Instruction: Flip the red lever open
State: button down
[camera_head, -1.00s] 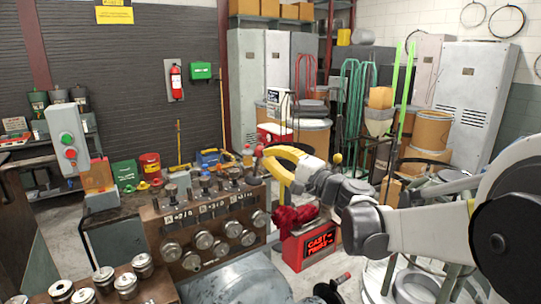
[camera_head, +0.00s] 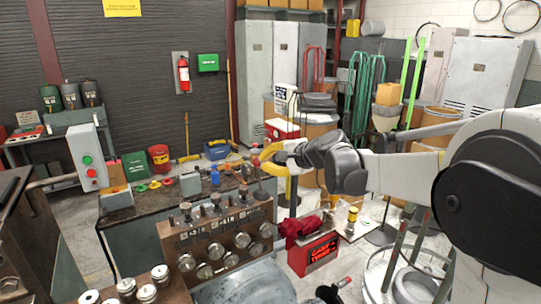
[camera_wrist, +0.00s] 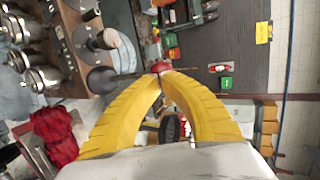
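My gripper (camera_head: 258,157) has two curved yellow fingers, seen from the side above the rear right of the coiler's control panel. In the wrist view, the fingers of my gripper (camera_wrist: 161,76) arch together and their tips meet. A small red rounded thing (camera_wrist: 161,67) shows right at the tips; I cannot tell whether it is the red lever's knob or part of the fingertips. I see no red lever clearly. The brown panel (camera_head: 222,242) carries several metal knobs and dark-topped levers. A dark ball knob (camera_head: 261,194) stands at its right end, below my gripper.
A bench (camera_head: 140,213) with small tools and bins stands behind the panel. Tall grey cabinets (camera_head: 254,65) and drums stand at the back.

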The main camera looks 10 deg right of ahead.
jog(key=shift+w+a+f+g+p, duration=0.1)
jog(key=shift+w+a+g+p, duration=0.1)
jog(key=shift+w, duration=0.25)
jog(key=shift+w+a+g+p, duration=0.1)
jog(key=shift+w+p, duration=0.1)
jog(key=shift+w, duration=0.25)
jog(key=r+p+v, duration=0.1)
jog(key=p+v, duration=0.2)
jog(key=v, duration=1)
jog(key=shift+r, duration=0.2)
jog(key=shift+s+d, duration=0.1)
jog(key=shift+s, duration=0.05)
